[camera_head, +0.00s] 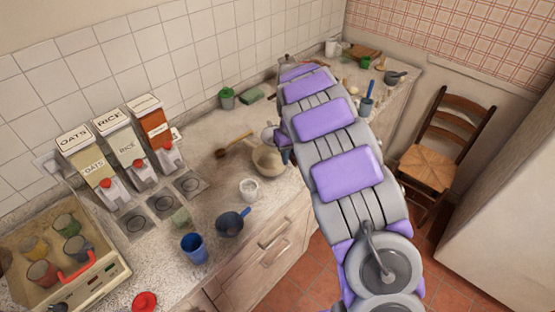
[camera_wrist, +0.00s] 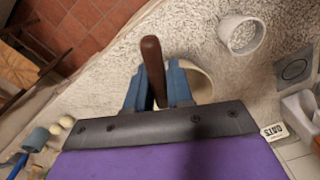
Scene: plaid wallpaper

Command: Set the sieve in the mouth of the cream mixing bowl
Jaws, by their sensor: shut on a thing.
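The cream mixing bowl (camera_head: 268,162) stands on the counter near its front edge, left of my arm in the head view. Its rim partly shows behind the fingers in the wrist view (camera_wrist: 203,84). My gripper (camera_wrist: 157,88) is shut on a brown handle (camera_wrist: 152,62), which I take to be the sieve's. A small grey rounded part (camera_head: 268,133), probably the sieve's head, shows beside the gripper above the bowl in the head view. The sieve's head is hidden in the wrist view, so I cannot tell whether it touches the bowl.
A white cup (camera_head: 248,189), a dark pan (camera_head: 231,223) with blue handle and a blue cup (camera_head: 194,247) stand in front left of the bowl. A wooden brush or spoon (camera_head: 234,146) lies left of the bowl. Dispensers (camera_head: 130,150) stand along the wall.

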